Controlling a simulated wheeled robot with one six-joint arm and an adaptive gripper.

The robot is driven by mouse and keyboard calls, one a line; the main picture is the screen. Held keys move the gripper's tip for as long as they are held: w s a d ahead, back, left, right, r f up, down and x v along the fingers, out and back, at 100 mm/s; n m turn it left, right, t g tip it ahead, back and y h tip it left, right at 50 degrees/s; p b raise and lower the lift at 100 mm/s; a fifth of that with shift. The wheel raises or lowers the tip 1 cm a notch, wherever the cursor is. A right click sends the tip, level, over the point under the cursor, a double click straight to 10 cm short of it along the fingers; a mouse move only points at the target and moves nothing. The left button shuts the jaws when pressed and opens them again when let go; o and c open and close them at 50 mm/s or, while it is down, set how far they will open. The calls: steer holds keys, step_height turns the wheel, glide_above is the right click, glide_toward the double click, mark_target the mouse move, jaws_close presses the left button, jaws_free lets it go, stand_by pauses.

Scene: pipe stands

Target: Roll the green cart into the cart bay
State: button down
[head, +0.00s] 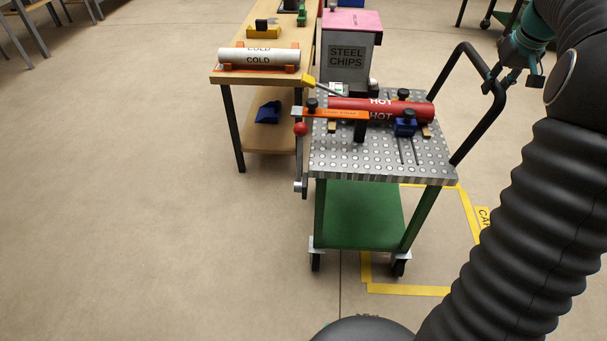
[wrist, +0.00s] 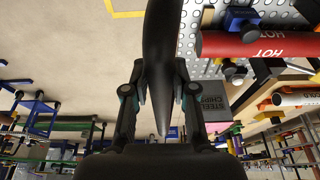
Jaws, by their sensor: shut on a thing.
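The green cart (head: 362,215) has a perforated metal top, a green lower shelf and a black handle (head: 487,125) on its right side. My gripper (head: 505,82) is shut on the handle, which also runs between the fingers in the wrist view (wrist: 160,50). The cart bay (head: 410,290) is a yellow floor outline, partly hidden by the cart and my arm. The cart's near right wheel (head: 398,268) is inside the outline; its near left wheel (head: 315,262) is outside, to the left.
A red HOT pipe (head: 350,103) lies clamped on the cart top. A wooden table (head: 220,78) with a grey COLD pipe (head: 258,60) stands close to the cart's left. A STEEL CHIPS bin (head: 347,58) stands behind the cart. The floor at left is clear.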

steer(key=d, duration=0.7)
steer(key=shift+d+r, duration=0.2)
stand_by(0.4)
steer(key=d, duration=0.8)
stand_by(1.0)
steer(key=shift+d+f, duration=0.1)
steer(key=d, duration=0.7)
steer(key=shift+s+d, duration=0.15)
steer(key=shift+d, duration=0.25)
stand_by(0.5)
steer(key=shift+f, duration=0.1)
steer(key=shift+c, duration=0.6)
jaws_free()
